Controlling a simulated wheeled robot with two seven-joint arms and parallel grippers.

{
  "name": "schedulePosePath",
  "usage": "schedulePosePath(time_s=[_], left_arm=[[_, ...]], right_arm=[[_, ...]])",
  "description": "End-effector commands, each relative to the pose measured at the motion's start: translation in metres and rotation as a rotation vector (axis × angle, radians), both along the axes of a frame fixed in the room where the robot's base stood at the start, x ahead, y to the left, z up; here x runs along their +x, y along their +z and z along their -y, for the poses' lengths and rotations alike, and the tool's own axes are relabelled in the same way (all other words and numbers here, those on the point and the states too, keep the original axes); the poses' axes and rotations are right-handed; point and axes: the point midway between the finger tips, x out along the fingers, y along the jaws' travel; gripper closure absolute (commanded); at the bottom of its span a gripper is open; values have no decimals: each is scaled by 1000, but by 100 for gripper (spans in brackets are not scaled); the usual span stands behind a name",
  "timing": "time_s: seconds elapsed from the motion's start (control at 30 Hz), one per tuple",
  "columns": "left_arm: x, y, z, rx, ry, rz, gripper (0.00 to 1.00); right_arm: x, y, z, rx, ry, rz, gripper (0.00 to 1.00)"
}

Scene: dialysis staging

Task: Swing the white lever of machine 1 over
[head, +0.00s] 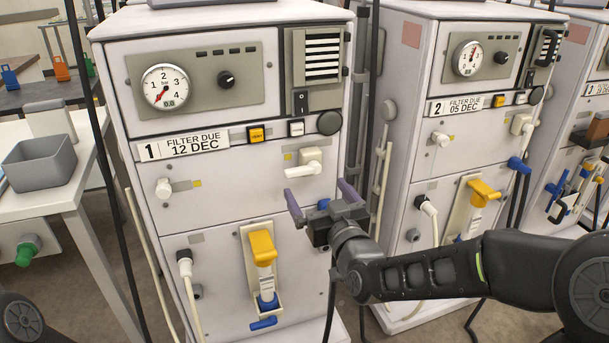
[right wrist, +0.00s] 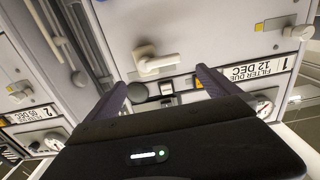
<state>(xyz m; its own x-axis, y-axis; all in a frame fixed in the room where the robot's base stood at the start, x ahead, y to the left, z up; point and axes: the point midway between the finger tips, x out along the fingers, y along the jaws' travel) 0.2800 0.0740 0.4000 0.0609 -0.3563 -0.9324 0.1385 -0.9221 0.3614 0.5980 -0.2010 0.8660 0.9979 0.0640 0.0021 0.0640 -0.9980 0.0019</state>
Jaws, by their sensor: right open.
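Machine 1 (head: 230,215) stands left of centre in the head view, with the label "1 FILTER DUE 12 DEC". Its white lever (head: 304,166) is on the upper right of the front, pointing left and roughly level. In the right wrist view the white lever (right wrist: 158,63) shows beyond and between the fingers, apart from them. My right gripper (head: 318,203) is open and empty in front of machine 1, just below the lever; its two purple-grey fingers also show in the right wrist view (right wrist: 160,88). My left gripper is not in view.
Machine 2 (head: 455,130) stands to the right, with hoses and poles in the gap. Below the lever are a yellow handle (head: 262,246) and blue clamp (head: 265,323). A white table (head: 85,160) with a grey bin (head: 45,162) stands at left.

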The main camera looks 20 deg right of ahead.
Motion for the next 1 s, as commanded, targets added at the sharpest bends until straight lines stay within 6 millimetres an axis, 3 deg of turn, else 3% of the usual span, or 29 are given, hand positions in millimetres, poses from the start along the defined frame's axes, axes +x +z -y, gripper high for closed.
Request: schedulePosePath(time_s=[0.23, 0.7, 1.0], left_arm=[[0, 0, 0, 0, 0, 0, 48], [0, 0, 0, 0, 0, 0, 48], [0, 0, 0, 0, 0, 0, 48]], right_arm=[[12, -1, -1, 1, 1, -2, 0], [75, -1, -5, 2, 1, -2, 0], [78, -1, -5, 2, 1, -3, 0]])
